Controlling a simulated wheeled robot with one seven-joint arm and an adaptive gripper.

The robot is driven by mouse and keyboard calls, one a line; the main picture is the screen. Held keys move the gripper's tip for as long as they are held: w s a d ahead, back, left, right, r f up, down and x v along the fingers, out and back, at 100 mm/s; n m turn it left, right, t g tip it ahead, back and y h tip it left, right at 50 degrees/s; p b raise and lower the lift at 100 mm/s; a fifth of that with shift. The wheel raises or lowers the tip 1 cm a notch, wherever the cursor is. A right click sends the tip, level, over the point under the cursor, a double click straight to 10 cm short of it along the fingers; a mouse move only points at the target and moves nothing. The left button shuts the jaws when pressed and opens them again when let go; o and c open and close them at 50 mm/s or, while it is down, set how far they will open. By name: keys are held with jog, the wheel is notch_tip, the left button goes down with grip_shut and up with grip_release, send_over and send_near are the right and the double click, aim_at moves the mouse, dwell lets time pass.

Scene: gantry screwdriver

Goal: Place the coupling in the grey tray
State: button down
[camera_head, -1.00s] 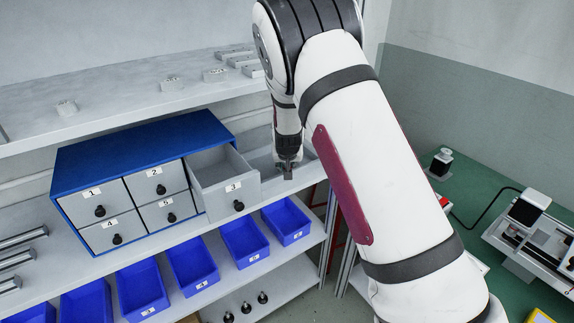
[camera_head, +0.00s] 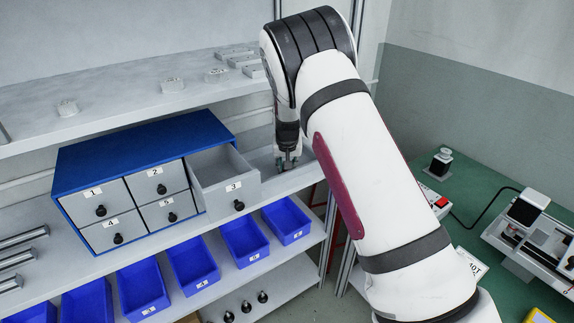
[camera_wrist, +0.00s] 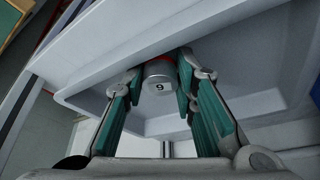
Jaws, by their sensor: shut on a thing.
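My gripper (camera_wrist: 160,70) is shut on a grey cylindrical coupling (camera_wrist: 159,87) marked 9, held between the two fingertips with its labelled face towards the wrist camera. A pale grey tray (camera_wrist: 265,65) with raised, sloping walls lies beyond the fingers in the wrist view. The coupling shows in front of the tray; whether it touches the tray cannot be told. In the head view my gripper (camera_head: 287,160) points down at the shelf, right of the open drawer. The coupling is too small to make out there, and the tray is hard to separate from the shelf.
A blue cabinet (camera_head: 140,140) with numbered grey drawers stands left of my gripper. Its drawer 3 (camera_head: 226,190) is pulled out close by. An upper shelf (camera_head: 120,98) with small grey parts is above. Blue bins (camera_head: 245,240) line the level below.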

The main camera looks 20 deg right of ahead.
jog(key=c, duration=1.6)
grip_release()
jog(key=shift+f, duration=0.1)
